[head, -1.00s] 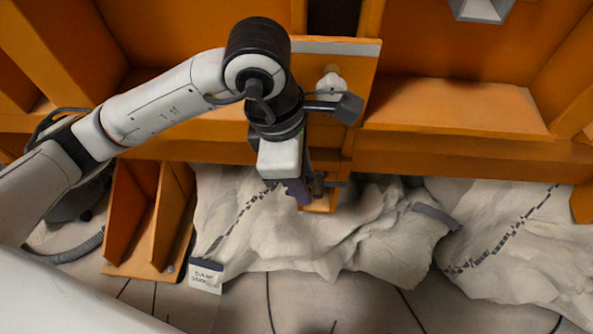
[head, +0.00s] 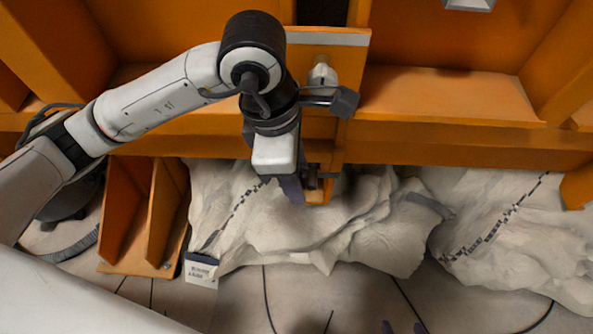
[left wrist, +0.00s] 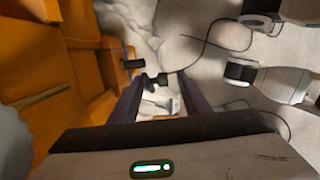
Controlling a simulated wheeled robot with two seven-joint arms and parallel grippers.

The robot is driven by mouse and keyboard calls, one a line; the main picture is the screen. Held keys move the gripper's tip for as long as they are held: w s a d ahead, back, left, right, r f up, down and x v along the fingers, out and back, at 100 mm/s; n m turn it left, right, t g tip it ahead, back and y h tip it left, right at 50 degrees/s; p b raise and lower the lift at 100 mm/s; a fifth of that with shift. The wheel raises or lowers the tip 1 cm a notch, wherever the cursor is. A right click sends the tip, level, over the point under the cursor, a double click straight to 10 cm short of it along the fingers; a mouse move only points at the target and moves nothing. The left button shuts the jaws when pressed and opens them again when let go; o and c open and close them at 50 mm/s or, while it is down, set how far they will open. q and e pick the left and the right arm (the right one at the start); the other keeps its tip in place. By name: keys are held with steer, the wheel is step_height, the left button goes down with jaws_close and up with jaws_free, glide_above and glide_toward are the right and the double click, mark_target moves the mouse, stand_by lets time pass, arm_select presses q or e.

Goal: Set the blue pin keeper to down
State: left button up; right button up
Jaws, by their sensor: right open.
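No part in view shows a clear blue, so I cannot pick out the blue pin keeper for sure. A dark fitting (head: 311,179) sits on the orange frame beside my left gripper (head: 293,194), which partly covers that spot. In the left wrist view, the fingers of my left gripper (left wrist: 160,98) stand apart. Dark knobs (left wrist: 154,80) show beyond and between their tips; I cannot tell whether they touch. Only the fingertips of my right gripper (head: 403,328) show, apart, at the bottom edge of the head view, with nothing seen between them.
The orange steel frame (head: 450,140) spans the back. Pale crumpled sheeting (head: 370,235) lies below it. A white tag (head: 201,270) stands by an orange bracket (head: 130,262) at the left. Cables cross the floor (head: 300,300), which is otherwise open at the front.

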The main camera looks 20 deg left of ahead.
arm_select(q)
steer(key=shift+r, duration=0.2)
steer(key=shift+a+r, duration=0.1)
steer(key=shift+r, duration=0.25)
steer(key=p+v, duration=0.1)
steer(key=v, duration=0.8)
steer(key=shift+s+r, duration=0.15)
steer(key=shift+s, duration=0.05)
